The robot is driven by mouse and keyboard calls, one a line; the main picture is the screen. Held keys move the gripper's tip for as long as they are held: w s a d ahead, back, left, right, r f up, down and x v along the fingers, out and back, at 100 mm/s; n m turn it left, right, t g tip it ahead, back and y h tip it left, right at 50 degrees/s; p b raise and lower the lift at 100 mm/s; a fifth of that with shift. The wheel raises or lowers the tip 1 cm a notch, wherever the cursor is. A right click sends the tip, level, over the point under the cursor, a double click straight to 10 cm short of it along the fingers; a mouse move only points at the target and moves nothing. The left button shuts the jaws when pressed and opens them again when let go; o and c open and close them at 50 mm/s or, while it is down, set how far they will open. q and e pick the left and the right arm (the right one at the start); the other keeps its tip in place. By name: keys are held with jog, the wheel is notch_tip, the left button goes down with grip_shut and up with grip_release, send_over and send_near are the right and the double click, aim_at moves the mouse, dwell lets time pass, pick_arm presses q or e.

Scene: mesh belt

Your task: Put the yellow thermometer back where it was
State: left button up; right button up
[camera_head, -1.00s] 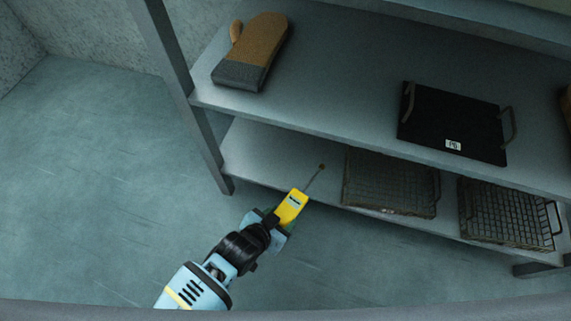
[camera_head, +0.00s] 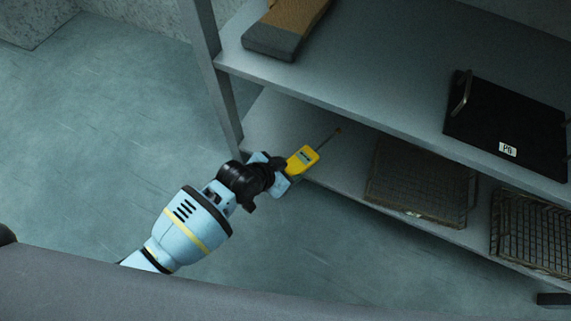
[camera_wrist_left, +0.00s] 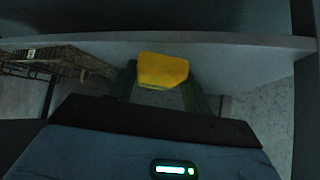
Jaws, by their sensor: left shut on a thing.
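The yellow thermometer (camera_head: 302,159) has a small display and a thin metal probe that points up and right. My left gripper (camera_head: 288,172) is shut on its lower end and holds it at the front edge of the lower shelf (camera_head: 280,125). The probe reaches over that shelf. I cannot tell whether the thermometer touches the shelf. In the left wrist view the yellow body (camera_wrist_left: 162,70) sits between the two fingers (camera_wrist_left: 160,90), in front of the shelf edge. My right gripper is not in view.
Wire baskets (camera_head: 420,185) stand on the lower shelf to the right. A shelf post (camera_head: 215,80) stands left. The lower shelf's left part is bare.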

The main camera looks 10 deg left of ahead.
pick_arm(q)
jog(key=shift+w+a+f, duration=0.1)
jog(key=shift+w+a, duration=0.1)
jog(key=shift+w, duration=0.25)
jog(key=shift+w+a+f, duration=0.1)
jog(key=shift+w+a, duration=0.05)
jog(key=shift+w, duration=0.3)
jog(key=shift+w+r+b, duration=0.15)
jog(key=shift+w+b, duration=0.05)
jog(key=shift+b, duration=0.15)
jog(key=f+b, duration=0.1)
jog(key=w+f+b, duration=0.1)
jog(key=f+b, duration=0.1)
jog(key=shift+a+f, duration=0.2)
jog(key=shift+f, duration=0.1)
jog(key=shift+f, duration=0.1)
jog(key=o, duration=1.1)
jog(key=shift+c, duration=0.2)
